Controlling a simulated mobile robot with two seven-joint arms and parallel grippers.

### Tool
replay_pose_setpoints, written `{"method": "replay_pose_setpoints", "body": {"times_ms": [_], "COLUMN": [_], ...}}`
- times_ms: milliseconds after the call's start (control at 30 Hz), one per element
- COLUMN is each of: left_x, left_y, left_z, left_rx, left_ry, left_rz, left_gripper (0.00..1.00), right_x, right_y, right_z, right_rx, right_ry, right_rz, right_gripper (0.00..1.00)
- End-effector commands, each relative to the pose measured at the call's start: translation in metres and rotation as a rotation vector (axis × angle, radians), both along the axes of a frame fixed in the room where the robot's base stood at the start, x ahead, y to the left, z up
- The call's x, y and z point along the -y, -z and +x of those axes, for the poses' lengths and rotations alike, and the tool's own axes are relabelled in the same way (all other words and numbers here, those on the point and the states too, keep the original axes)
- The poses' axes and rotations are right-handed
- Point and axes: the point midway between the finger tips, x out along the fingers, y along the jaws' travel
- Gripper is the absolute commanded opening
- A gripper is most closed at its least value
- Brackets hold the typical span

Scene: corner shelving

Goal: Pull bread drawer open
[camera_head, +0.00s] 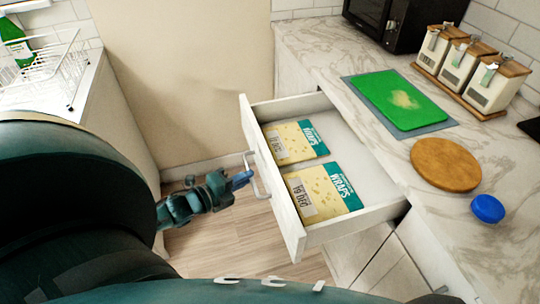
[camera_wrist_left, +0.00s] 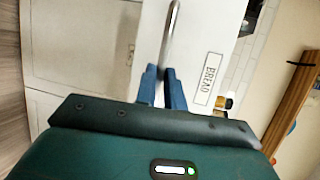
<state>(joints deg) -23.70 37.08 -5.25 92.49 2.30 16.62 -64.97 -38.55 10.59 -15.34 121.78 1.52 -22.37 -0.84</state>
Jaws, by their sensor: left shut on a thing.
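The bread drawer (camera_head: 274,178) is pulled out from under the marble counter, and its inside shows in the head view. Two packs of wraps lie in it, a farther pack (camera_head: 296,141) and a nearer pack (camera_head: 322,191). Its label "BREAD" (camera_wrist_left: 206,78) shows on the white front in the left wrist view. The metal bar handle (camera_head: 257,174) is on the drawer front. My left gripper (camera_head: 246,179) is shut on this handle (camera_wrist_left: 172,35), with its blue fingers (camera_wrist_left: 163,84) on either side of the bar. My right gripper is not in view.
A dish rack (camera_head: 50,68) stands at the left. Wooden floor (camera_head: 240,240) lies open below the drawer.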

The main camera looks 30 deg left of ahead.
Motion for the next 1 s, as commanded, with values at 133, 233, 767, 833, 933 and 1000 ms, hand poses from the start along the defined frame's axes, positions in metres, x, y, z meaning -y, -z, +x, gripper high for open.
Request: {"method": "replay_pose_setpoints", "body": {"times_ms": [133,233,767,833,933,1000], "left_x": [-0.018,-0.028,-0.041,-0.041,-0.041,-0.041], "left_y": [-0.001,-0.001,0.000,0.000,0.000,0.000], "left_z": [-0.024,-0.035,-0.051,-0.051,-0.051,-0.051], "left_rx": [-0.003,-0.003,0.001,0.000,0.000,0.000], "left_ry": [-0.002,-0.002,-0.003,-0.003,-0.004,-0.004], "left_rz": [0.000,0.000,-0.001,0.000,0.000,0.000], "left_gripper": [0.00,0.00,0.00,0.00,0.12,0.18], "right_x": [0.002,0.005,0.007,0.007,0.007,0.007], "right_y": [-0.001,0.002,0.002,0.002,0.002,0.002], "right_z": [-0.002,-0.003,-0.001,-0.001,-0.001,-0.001], "right_rx": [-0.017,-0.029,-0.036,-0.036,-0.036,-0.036], "right_ry": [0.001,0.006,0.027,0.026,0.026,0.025], "right_rz": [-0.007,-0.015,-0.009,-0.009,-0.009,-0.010], "right_gripper": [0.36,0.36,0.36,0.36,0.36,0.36]}}
